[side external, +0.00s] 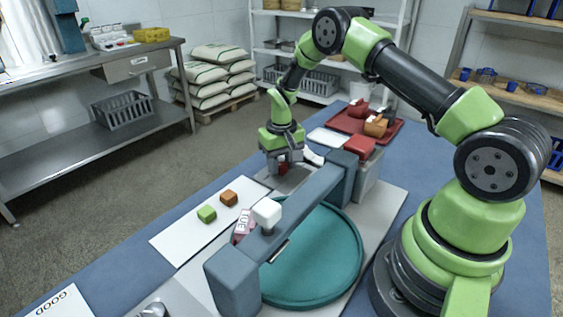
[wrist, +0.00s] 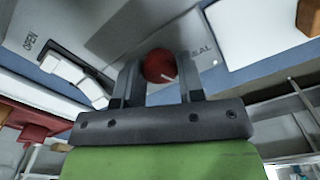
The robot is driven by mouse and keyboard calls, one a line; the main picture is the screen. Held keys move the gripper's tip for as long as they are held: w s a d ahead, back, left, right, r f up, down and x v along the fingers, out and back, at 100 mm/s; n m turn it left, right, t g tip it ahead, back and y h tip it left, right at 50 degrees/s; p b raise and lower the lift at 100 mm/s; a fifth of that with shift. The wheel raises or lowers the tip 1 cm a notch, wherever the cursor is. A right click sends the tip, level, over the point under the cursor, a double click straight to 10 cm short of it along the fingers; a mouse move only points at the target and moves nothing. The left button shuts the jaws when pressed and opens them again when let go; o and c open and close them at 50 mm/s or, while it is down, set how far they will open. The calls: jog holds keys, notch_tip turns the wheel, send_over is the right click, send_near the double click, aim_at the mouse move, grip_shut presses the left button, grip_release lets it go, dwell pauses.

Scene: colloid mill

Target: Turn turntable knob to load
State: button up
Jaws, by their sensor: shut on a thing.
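My gripper (side external: 278,161) reaches down at the far end of the grey panel, beyond the teal turntable (side external: 318,262). It is shut on a round red knob (wrist: 159,65), with a finger on each side in the wrist view. A short white line shows on the knob, pointing to the lower right in that view. The panel is printed OPEN on the left of the knob and a word ending in EAL on the right, partly hidden by a finger. In the side view the fingers hide most of the knob. A grey metal knob (side external: 152,310) sits at the bottom edge, partly cut off.
A green cube (side external: 207,214) and a brown cube (side external: 229,198) lie on a white strip. A red tray (side external: 345,123) with blocks stands behind.

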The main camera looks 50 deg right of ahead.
aim_at(282, 165)
jog(key=m, duration=0.3)
jog(key=shift+m, duration=0.3)
dwell(0.3)
jog(key=o, duration=0.9)
notch_tip(282, 165, up, 10)
jog(key=shift+f, duration=0.1)
